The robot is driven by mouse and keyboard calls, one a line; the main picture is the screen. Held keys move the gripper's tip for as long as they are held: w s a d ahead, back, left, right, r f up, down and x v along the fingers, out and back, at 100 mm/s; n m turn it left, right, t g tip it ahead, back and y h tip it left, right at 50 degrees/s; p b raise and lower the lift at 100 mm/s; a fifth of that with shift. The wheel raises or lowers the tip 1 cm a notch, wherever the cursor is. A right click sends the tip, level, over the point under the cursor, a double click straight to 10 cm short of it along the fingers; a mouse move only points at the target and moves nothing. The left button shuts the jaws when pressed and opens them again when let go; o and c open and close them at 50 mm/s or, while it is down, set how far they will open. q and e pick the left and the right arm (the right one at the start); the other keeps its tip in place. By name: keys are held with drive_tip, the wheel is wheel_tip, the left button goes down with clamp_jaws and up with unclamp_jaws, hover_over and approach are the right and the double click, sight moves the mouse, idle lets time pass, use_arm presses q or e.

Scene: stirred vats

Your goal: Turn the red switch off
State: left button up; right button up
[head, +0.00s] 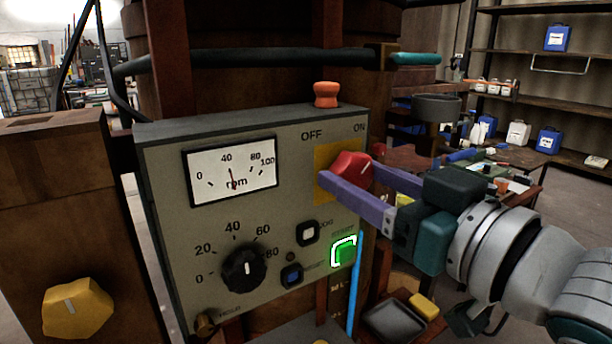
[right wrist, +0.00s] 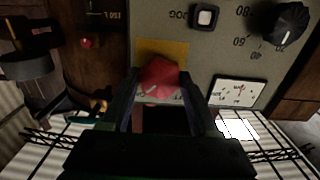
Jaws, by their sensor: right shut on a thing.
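The red switch (head: 351,167) is a rotary knob on a yellow plate (head: 324,158), at the upper right of the grey control panel (head: 290,215). OFF is printed at its upper left and ON at its upper right. A pale mark on the knob lies towards its right side, the ON side. My right gripper (head: 346,177) is shut on the red switch, with one purple finger on either side. The right wrist view shows the red switch (right wrist: 160,78) between the fingers, upside down. My left gripper is not in view.
The panel also bears an rpm meter (head: 233,170), a black dial (head: 244,269), a lit green button (head: 344,251) and an orange knob (head: 326,94) on top. A pipe (head: 245,60) runs above it. A yellow knob (head: 77,306) is at the lower left. Shelves stand at the back right.

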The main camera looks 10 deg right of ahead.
drive_tip(key=c, duration=0.6)
drive_tip(key=shift+n, duration=0.3)
drive_tip(key=n+p, duration=0.1)
drive_tip(key=n, duration=0.1)
drive_tip(key=shift+r+n, duration=0.1)
drive_tip(key=shift+n, duration=0.2)
drive_tip(key=n+p, duration=0.1)
drive_tip(key=n, duration=0.2)
drive_tip(key=shift+n, duration=0.3)
drive_tip(key=n, duration=1.1)
